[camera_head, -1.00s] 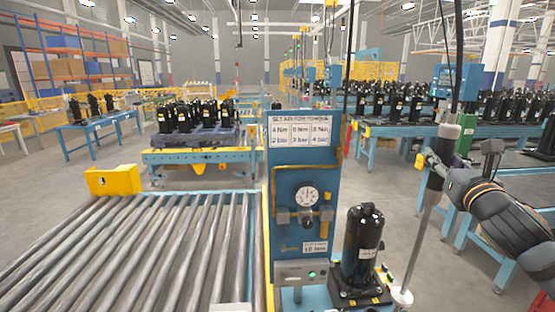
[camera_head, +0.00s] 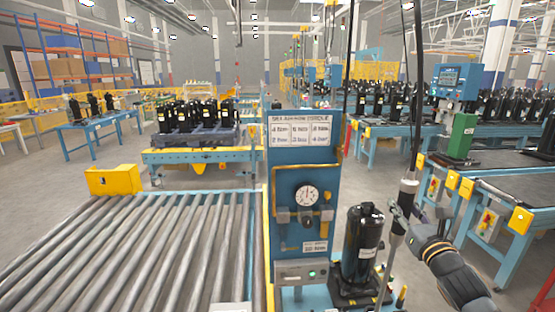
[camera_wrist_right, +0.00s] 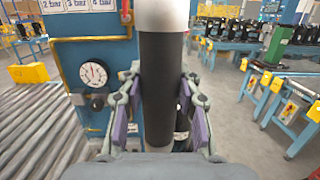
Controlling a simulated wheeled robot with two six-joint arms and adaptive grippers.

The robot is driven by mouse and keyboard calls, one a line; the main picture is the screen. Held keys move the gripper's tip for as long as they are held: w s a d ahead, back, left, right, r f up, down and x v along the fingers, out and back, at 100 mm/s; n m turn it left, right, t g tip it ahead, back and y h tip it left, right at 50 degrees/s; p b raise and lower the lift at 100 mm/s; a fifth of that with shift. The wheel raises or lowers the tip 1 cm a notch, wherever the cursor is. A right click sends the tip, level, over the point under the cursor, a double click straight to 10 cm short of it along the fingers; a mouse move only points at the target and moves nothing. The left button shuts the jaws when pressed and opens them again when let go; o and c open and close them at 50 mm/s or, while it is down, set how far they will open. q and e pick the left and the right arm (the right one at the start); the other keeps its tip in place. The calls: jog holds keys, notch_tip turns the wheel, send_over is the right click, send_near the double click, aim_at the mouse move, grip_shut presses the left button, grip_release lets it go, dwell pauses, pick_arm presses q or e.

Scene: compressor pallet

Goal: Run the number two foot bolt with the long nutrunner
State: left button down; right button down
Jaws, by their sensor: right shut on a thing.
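The long nutrunner (camera_head: 407,190) hangs from a cable, nearly upright with a slight tilt. Its thin shaft (camera_head: 388,262) runs down beside the right side of the black compressor (camera_head: 362,243). My right gripper (camera_head: 396,212) is shut on the nutrunner's dark body; in the right wrist view the pads of my right gripper (camera_wrist_right: 160,118) lie on both sides of the black grip (camera_wrist_right: 160,80). The shaft's lower end is at the compressor's foot near the bottom edge; I cannot tell whether it touches a bolt. My left gripper is out of view.
A blue tool panel (camera_head: 303,175) with a gauge (camera_head: 306,195) stands just left of the compressor. A roller conveyor (camera_head: 130,250) fills the lower left. Blue tables (camera_head: 490,175) with compressors stand to the right, with open floor between.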

jog(key=s+a+f, duration=0.3)
jog(key=a+f, duration=0.1)
jog(key=f, duration=0.4)
jog(key=s+a+f, duration=0.4)
jog(key=a+f, duration=0.1)
jog(key=f, duration=0.3)
jog(key=s+a+f, duration=0.3)
jog(key=a+f, duration=0.1)
jog(key=f, duration=0.4)
jog(key=shift+s+a+f+h, duration=0.3)
jog(key=shift+s+a+f, duration=0.05)
jog(key=shift+s, duration=0.05)
